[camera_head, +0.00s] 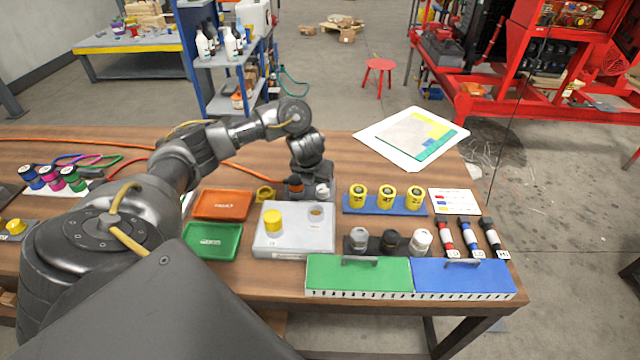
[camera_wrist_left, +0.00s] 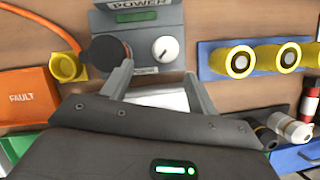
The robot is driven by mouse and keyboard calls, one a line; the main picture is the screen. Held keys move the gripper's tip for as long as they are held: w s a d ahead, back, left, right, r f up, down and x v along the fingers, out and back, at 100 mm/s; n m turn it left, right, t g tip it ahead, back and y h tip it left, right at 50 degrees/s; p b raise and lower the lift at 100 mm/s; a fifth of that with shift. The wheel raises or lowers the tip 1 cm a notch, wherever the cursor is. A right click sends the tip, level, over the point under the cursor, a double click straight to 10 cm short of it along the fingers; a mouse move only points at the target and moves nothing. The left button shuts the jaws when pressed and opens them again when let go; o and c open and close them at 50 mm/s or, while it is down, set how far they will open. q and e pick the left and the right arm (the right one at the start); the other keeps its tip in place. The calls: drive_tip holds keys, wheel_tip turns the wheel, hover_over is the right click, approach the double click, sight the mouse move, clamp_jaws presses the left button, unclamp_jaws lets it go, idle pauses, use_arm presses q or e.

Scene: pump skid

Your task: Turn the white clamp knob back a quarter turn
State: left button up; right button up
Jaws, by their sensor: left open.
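A white knob with a dark pointer line (camera_wrist_left: 165,48) sits on a grey box marked POWER (camera_wrist_left: 140,25), beside a round black part. In the head view this knob (camera_head: 322,191) shows just beneath my left wrist. Another white, round knob-like piece (camera_head: 421,240) stands in a dark rack, right of a grey and a black one; I cannot tell which is the clamp knob. My left gripper (camera_wrist_left: 156,84) is open and empty, its fingers in front of the grey box and apart from the knob. In the head view the wrist partly hides the box. My right gripper is not visible.
An orange FAULT tray (camera_head: 222,205) and a green tray (camera_head: 212,241) lie left. A grey block with a yellow cylinder (camera_head: 273,219) stands in front. A blue strip with yellow cylinders (camera_head: 385,199) lies right. Green (camera_head: 358,276) and blue (camera_head: 462,279) boxes line the front edge.

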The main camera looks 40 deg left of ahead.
sight(322, 189)
use_arm(q)
drive_tip(key=w+f, duration=0.1)
drive_tip(key=w+f+b, duration=0.1)
drive_tip(key=f, duration=0.1)
drive_tip(key=w+f, duration=0.1)
drive_tip(key=f, duration=0.1)
drive_tip(key=shift+w+f+b, duration=0.1)
drive_tip(key=shift+w+b, duration=0.1)
drive_tip(key=shift+b, duration=0.2)
drive_tip(key=shift+w+a+f+b, duration=0.15)
drive_tip(key=shift+f+b, duration=0.25)
drive_tip(key=shift+f, duration=0.1)
drive_tip(key=shift+w+a+f, duration=0.1)
drive_tip(key=shift+f, duration=0.15)
drive_tip(key=shift+r, duration=0.1)
drive_tip(key=c, duration=1)
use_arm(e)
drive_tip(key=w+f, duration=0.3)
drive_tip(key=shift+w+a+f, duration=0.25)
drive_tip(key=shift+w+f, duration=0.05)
